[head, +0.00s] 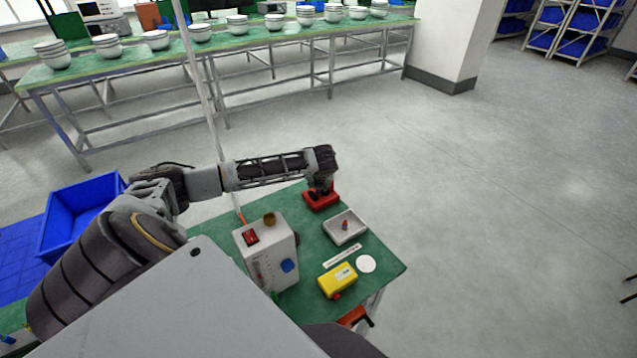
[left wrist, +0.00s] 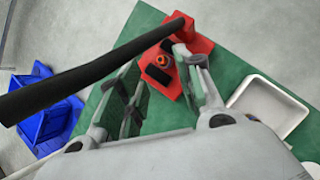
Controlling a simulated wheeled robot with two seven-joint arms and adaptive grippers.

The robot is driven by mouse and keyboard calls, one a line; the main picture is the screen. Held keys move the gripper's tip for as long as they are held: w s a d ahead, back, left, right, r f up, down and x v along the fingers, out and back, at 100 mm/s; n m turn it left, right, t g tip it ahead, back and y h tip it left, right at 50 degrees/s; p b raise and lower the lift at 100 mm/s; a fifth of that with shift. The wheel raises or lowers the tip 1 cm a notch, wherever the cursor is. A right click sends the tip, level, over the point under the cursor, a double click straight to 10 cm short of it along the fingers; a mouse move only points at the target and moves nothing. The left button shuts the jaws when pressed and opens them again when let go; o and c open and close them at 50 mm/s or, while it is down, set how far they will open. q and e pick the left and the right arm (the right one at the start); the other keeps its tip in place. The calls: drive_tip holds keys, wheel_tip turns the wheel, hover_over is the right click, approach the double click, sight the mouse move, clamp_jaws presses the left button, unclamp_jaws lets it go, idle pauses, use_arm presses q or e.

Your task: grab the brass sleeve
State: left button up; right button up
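A small orange-brass ring-like piece (left wrist: 160,62), which looks like the brass sleeve, stands on a red block (left wrist: 176,80) in the left wrist view. The red block (head: 321,199) is at the far edge of the green table in the head view, where the gripper hides the piece. My left gripper (head: 319,187) is over the block, pointing down. In the left wrist view, the gripper's fingers (left wrist: 160,88) are apart, with the piece showing in the gap between them. I cannot tell whether they touch it. My right gripper is not in view.
A grey tray (head: 362,234) holds a small reddish part (head: 345,225). A yellow box (head: 338,281) and white disc (head: 366,264) are nearer. A blue bin (head: 62,240) is at left.

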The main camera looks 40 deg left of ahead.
sight(319, 191)
use_arm(q)
drive_tip(key=shift+w+a+f, duration=0.1)
drive_tip(key=shift+f, duration=0.15)
drive_tip(key=shift+x, duration=2.55)
drive_tip(key=shift+c, duration=0.4)
clamp_jaws()
